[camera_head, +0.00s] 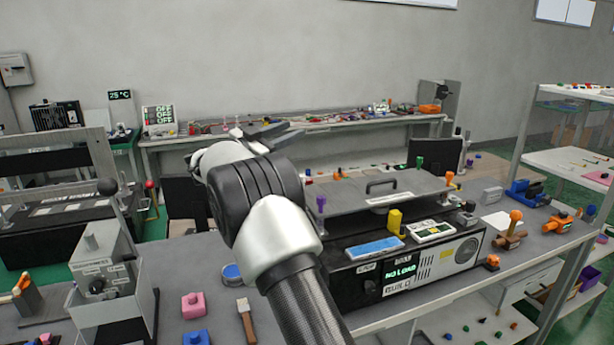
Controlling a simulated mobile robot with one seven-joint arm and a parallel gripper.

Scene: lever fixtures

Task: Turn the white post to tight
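My gripper (290,130) is raised in the middle of the view, beyond my arm's white and black links. Its two dark fingers look apart, with nothing seen between them. I cannot make out a white post for certain; my arm hides part of the bench. A grey plate (360,205) with a dark handle lies on the black machine. Coloured posts stand around the plate: a purple post (320,203) at its near left, a green post (419,163) at the back and an orange post (449,178) at the right. My gripper touches none of these.
The black machine (440,268) has a "NO LOAD" display. A yellow block (394,220) and blue pad (374,248) sit along its front. A pink block (193,304) and brush (246,318) lie left of my arm. A grey lever box (100,255) stands further left.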

